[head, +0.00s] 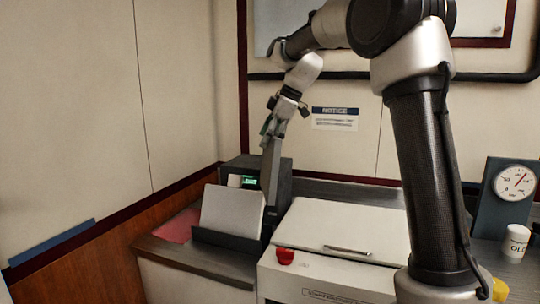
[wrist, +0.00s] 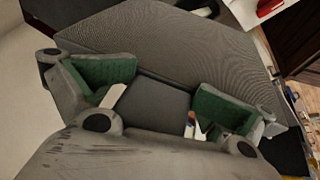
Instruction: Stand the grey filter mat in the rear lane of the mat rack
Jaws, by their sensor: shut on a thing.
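The grey filter mat (wrist: 165,40) fills the upper middle of the wrist view as a broad, finely ribbed sheet. In the head view the mat (head: 271,172) shows nearly edge-on, upright and slightly tilted, below my gripper (head: 274,128). My gripper is shut on it; in the wrist view the green-padded fingers (wrist: 160,88) lie at either side. The mat rack (head: 226,240) is a low dark holder on the counter, with a pale panel (head: 231,211) leaning in it. The mat's lower end is beside the rack's right end; I cannot tell whether it is in a lane.
A dark box with a green display (head: 249,182) stands behind the panel. A white lidded case (head: 340,232) with a red knob (head: 285,256) is right of the rack. A gauge (head: 514,184) and a white pot (head: 516,243) stand far right. A pink sheet (head: 178,227) lies left.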

